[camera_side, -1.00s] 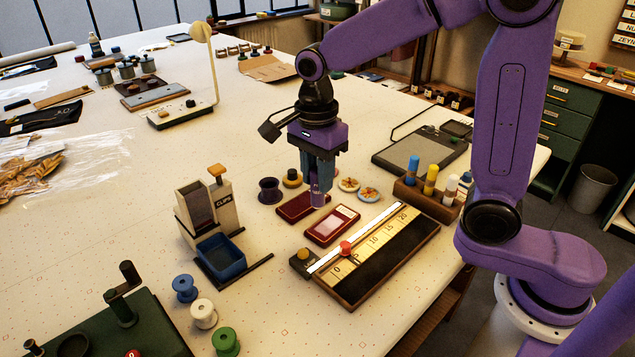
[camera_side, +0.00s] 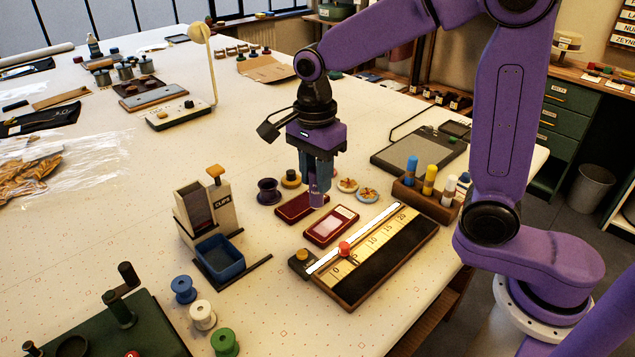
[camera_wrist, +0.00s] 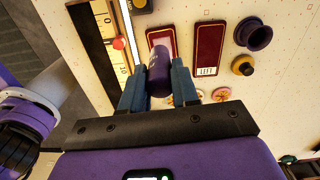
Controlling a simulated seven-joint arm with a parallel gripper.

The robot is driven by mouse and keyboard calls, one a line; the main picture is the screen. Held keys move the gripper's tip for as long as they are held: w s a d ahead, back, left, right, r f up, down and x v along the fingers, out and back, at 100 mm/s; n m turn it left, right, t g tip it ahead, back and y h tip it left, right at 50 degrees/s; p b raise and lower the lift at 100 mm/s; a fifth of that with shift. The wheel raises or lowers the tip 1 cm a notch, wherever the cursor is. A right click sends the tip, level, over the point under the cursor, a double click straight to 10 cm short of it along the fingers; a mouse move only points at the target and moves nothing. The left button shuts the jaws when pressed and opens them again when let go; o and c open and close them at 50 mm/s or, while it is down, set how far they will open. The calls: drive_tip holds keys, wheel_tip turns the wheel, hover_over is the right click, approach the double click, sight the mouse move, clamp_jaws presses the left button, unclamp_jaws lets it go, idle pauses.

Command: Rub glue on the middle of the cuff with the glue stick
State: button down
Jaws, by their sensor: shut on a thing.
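My gripper (camera_side: 318,180) is shut on a purple glue stick (camera_side: 316,198), which points down. The glue stick also shows in the wrist view (camera_wrist: 159,76), between the two blue-grey fingers. Two dark red cuffs lie flat on the table. The front cuff (camera_side: 321,236) has a pale panel; the back cuff (camera_side: 290,209) carries a "LEFT" label in the wrist view (camera_wrist: 208,40). In the side view the stick's lower end overlaps the back cuff's right end; in the wrist view it overlaps the front cuff. I cannot tell whether it touches anything.
A ruler board (camera_side: 385,262) with a red knob (camera_side: 345,248) lies just in front of the cuffs. A wooden rack (camera_side: 425,199) holds several other sticks to the right. A clip box (camera_side: 221,258) stands left. A dark spool (camera_side: 269,191) and round badges (camera_side: 347,185) lie behind.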

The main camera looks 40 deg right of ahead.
sight(316, 206)
drive_tip(key=shift+f, duration=3.35)
drive_tip(key=shift+d+f, duration=0.45)
drive_tip(key=shift+w+d+f, duration=0.1)
drive_tip(key=shift+d, duration=0.7)
drive_tip(key=shift+w+d+f, duration=0.1)
drive_tip(key=shift+d, duration=0.7)
drive_tip(key=shift+s+a, duration=0.2)
drive_tip(key=shift+a, duration=1.75)
drive_tip(key=shift+a+r, duration=0.1)
drive_tip(key=shift+r, duration=3.95)
